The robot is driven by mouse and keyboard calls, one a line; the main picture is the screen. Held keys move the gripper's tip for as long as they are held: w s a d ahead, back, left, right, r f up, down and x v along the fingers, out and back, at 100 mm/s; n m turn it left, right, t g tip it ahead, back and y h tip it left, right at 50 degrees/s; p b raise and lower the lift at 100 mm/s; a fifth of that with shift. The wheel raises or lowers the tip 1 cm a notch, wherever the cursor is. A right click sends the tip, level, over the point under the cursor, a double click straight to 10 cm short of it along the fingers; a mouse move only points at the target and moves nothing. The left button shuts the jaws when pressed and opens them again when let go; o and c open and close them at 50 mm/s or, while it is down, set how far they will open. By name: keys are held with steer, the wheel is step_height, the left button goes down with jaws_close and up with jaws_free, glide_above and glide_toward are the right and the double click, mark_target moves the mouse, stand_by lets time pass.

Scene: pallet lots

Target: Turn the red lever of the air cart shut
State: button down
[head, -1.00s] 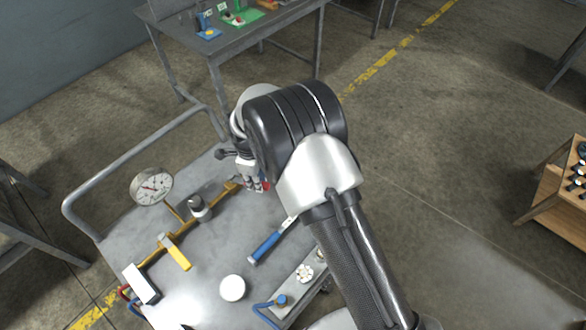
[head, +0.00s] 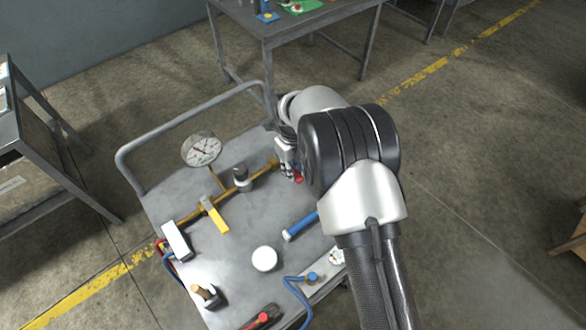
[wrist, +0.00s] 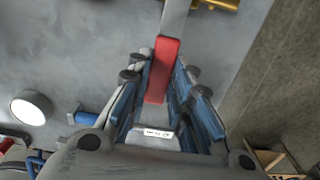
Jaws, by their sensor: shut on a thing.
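The air cart (head: 215,275) has a grey top with a brass pipe (head: 187,217) running across it. The red lever (head: 299,178) is at the right end of the pipe, mostly hidden by my arm in the head view. In the wrist view the red lever (wrist: 163,62) lies lengthwise between the two fingers, its grey shank leading up toward the brass fitting (wrist: 215,4). My gripper (wrist: 160,90) is shut on the red lever; it also shows in the head view (head: 290,165).
On the cart are a pressure gauge (head: 201,150), a yellow lever (head: 214,214), a white knob (head: 264,258), a blue-handled tool (head: 300,226) and a blue hose (head: 293,292). A workbench (head: 290,28) stands behind.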

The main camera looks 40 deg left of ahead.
steer(key=c, duration=1.4)
jaws_free()
steer(key=shift+c, duration=0.2)
step_height(320, 180, up, 12)
steer(key=shift+d, duration=0.1)
